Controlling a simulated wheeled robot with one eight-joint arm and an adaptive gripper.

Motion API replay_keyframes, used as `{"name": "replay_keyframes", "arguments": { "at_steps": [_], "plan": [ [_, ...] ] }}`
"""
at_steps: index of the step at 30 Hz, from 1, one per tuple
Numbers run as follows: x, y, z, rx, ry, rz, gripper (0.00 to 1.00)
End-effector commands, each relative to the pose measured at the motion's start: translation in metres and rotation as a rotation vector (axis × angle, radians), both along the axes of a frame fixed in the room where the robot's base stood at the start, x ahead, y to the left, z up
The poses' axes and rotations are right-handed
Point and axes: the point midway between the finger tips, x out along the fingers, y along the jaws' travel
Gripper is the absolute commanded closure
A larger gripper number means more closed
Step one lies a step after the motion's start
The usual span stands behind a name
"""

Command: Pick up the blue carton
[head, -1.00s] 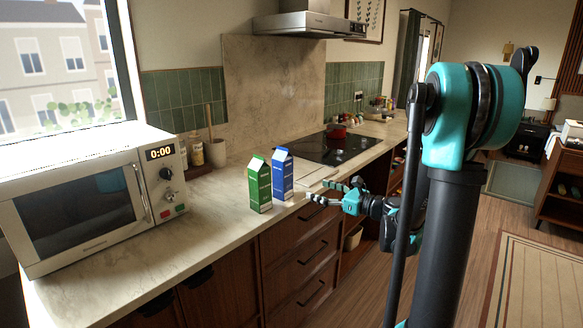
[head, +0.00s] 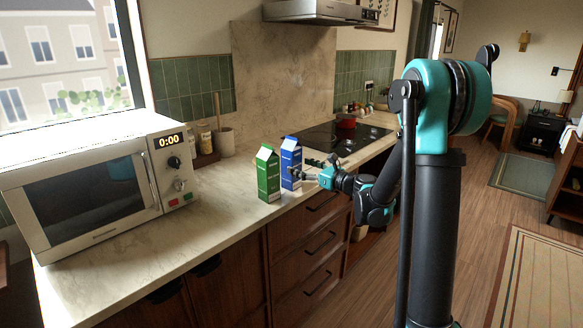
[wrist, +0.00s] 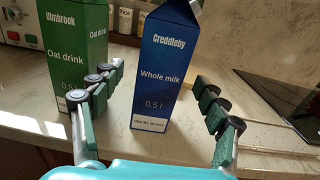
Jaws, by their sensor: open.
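The blue carton (head: 290,153) stands upright on the counter, beside and just behind the green carton (head: 267,176) in the head view. In the wrist view the blue carton (wrist: 165,72), labelled "Whole milk", fills the middle. My gripper (head: 306,170) is open at the blue carton's right front side. In the wrist view its fingers show left and right of the blue carton, with the left fingers overlapping the green carton (wrist: 78,40) in the picture. I cannot tell how far the fingers reach around the blue carton, or whether they touch either carton.
A microwave (head: 95,190) stands at the left of the counter (head: 225,215). A cooktop (head: 325,143) with a red pot (head: 345,121) lies behind the cartons. The counter in front of the microwave is clear.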

Motion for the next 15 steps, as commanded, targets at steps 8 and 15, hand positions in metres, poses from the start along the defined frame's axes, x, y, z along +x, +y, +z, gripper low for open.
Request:
{"name": "replay_keyframes", "arguments": {
  "at_steps": [8,15],
  "plan": [
    [0.020,0.026,-0.003,0.000,0.000,0.003,0.26],
    [0.031,0.040,-0.003,0.000,0.000,0.001,0.26]
  ]
}}
